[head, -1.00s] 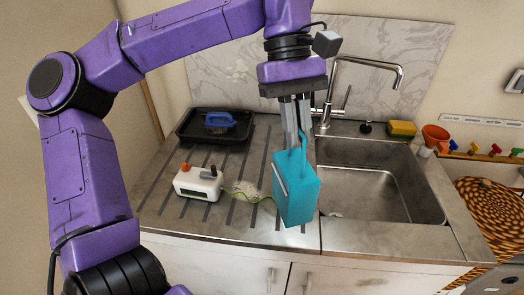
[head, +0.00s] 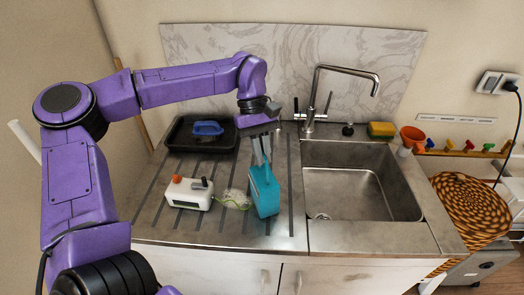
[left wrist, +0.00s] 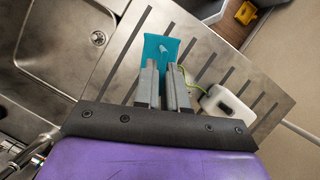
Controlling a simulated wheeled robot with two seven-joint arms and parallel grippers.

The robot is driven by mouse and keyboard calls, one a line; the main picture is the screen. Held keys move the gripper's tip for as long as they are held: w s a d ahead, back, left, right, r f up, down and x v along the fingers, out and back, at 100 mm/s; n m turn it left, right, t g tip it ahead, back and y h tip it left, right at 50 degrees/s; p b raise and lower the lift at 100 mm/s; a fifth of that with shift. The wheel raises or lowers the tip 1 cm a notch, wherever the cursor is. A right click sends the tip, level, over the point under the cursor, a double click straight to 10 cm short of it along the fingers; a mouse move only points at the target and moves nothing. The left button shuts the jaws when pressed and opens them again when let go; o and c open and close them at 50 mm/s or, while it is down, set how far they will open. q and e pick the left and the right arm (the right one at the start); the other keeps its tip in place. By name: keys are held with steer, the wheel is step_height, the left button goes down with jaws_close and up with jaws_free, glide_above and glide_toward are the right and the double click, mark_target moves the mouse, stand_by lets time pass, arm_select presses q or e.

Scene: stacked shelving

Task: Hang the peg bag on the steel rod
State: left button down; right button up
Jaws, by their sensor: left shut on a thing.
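The teal peg bag (head: 264,194) hangs from my left gripper (head: 261,160), over the ribbed drainer left of the sink. The gripper's grey fingers point down and are shut on the bag's top part. I cannot tell whether the bag's bottom touches the drainer. In the left wrist view, the bag (left wrist: 158,48) shows beyond the two fingers (left wrist: 163,75). I cannot make out a steel rod for certain; a pale rod end (head: 24,141) shows at the far left behind my arm. My right gripper is not in view.
A white box with an orange knob (head: 188,194) and a green cord sits left of the bag. A black tray (head: 190,148) with a blue brush (head: 207,128) lies behind. The sink (head: 360,185) and tall tap (head: 318,95) are to the right, with a sponge (head: 381,129).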

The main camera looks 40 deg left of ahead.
arm_select(q)
steer(key=c, duration=1.2)
jaws_free()
steer(key=v, duration=1.2)
steer(key=shift+r, duration=0.1)
